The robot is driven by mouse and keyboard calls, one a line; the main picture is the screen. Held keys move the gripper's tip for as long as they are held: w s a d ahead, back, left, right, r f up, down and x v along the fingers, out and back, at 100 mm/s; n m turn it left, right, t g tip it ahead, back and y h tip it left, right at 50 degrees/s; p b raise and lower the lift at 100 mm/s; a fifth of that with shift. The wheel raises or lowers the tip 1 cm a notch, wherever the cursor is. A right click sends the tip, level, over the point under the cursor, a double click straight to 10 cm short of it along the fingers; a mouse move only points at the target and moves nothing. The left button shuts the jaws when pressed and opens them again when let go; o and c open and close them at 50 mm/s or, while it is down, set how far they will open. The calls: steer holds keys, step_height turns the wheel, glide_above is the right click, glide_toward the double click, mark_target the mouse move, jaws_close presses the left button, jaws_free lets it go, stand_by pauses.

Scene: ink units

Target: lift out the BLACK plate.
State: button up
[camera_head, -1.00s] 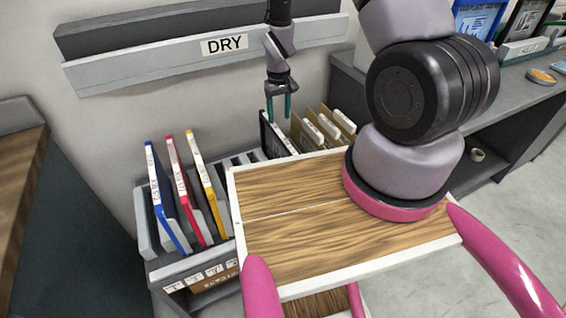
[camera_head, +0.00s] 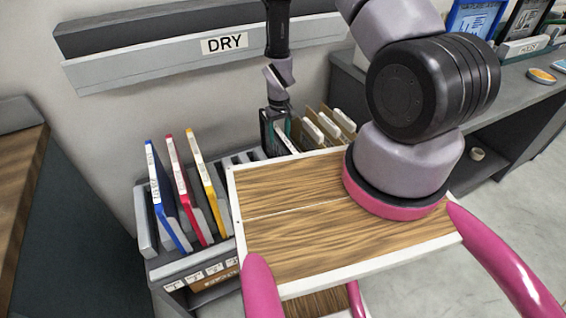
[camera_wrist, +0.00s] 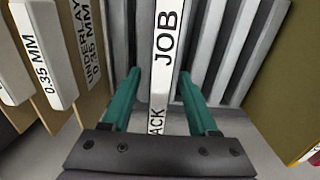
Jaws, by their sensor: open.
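The black plate (camera_head: 265,130) stands upright in the rack (camera_head: 146,240), partly hidden behind my gripper and the wooden board in the head view. In the wrist view its white top edge (camera_wrist: 165,60) reads "JOB" and, lower, "ACK", the rest covered. My gripper (camera_wrist: 158,78) is open, with one teal finger on each side of this plate's edge. I cannot tell whether either finger touches it. In the head view my gripper (camera_head: 281,118) is low over the plate, its fingertips mostly hidden.
A blue plate (camera_head: 166,200), a red plate (camera_head: 187,190) and a yellow plate (camera_head: 207,185) stand at the rack's left, with empty slots to their right. Tan dividers with white tabs (camera_head: 313,130) are close right of my gripper. A wood-topped board (camera_head: 300,190) is in front.

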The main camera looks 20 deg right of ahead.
jaws_close()
steer(key=shift+r, duration=5.55)
